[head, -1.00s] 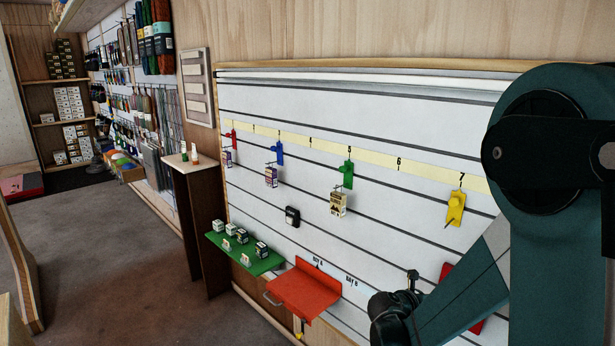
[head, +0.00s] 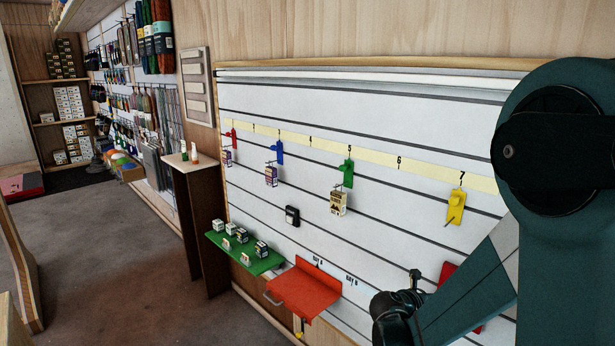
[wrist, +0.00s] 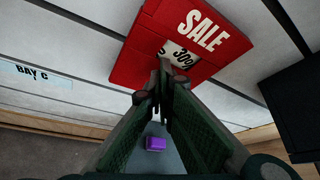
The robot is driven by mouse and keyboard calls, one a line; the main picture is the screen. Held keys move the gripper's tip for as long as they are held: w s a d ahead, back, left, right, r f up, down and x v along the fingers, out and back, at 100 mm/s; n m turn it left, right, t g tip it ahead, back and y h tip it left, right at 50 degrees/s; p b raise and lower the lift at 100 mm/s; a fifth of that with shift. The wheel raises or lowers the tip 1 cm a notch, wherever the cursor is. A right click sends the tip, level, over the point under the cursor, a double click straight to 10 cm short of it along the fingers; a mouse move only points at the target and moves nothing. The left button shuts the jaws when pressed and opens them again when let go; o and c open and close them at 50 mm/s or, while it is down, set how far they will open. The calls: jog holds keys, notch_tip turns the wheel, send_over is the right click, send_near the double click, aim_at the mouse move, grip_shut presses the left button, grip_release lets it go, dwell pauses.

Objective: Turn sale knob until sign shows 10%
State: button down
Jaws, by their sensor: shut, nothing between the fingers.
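The red sale sign (wrist: 195,35) fills the upper middle of the wrist view, tilted, with "SALE" in white. Its pale window (wrist: 180,58) shows "30%", with part of another mark at the window's left. In the head view only a red edge of the sign (head: 447,270) shows behind my arm. My gripper (wrist: 162,82) is shut and empty, its fingertips over the sign's lower edge in the picture. I cannot tell whether they touch it. I cannot make out the knob; the fingers may hide it. In the head view the dark gripper body (head: 395,312) is left of the sign.
A small purple block (wrist: 156,144) shows between the fingers; what it rests on is unclear. A dark box-like shape (wrist: 295,105) is at right. The slatted wall carries a red shelf (head: 305,290), a green shelf (head: 245,255) with small boxes, and a yellow tag (head: 456,207).

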jog(key=shift+s+d+r+b, duration=0.4)
jog(key=shift+s+d+b, duration=0.05)
jog(key=shift+s+d, duration=0.1)
dwell(0.8)
jog(key=shift+w+r, duration=0.1)
jog(key=shift+r, duration=0.3)
jog(key=shift+a, duration=0.1)
dwell(0.4)
jog(key=s+a, duration=0.4)
jog(key=shift+s, duration=0.15)
dwell(0.4)
jog(key=shift+w+a+p, duration=0.2)
jog(key=shift+a+p, duration=0.15)
jog(key=shift+p, duration=0.55)
jog(key=a+p, duration=0.1)
jog(key=p, duration=0.1)
jog(key=f+p, duration=0.1)
jog(key=p, duration=0.1)
jog(key=shift+w+a+f+p, duration=0.2)
jog(key=shift+w+a+p, duration=0.05)
jog(key=shift+a+p, duration=0.15)
jog(key=shift+f, duration=0.1)
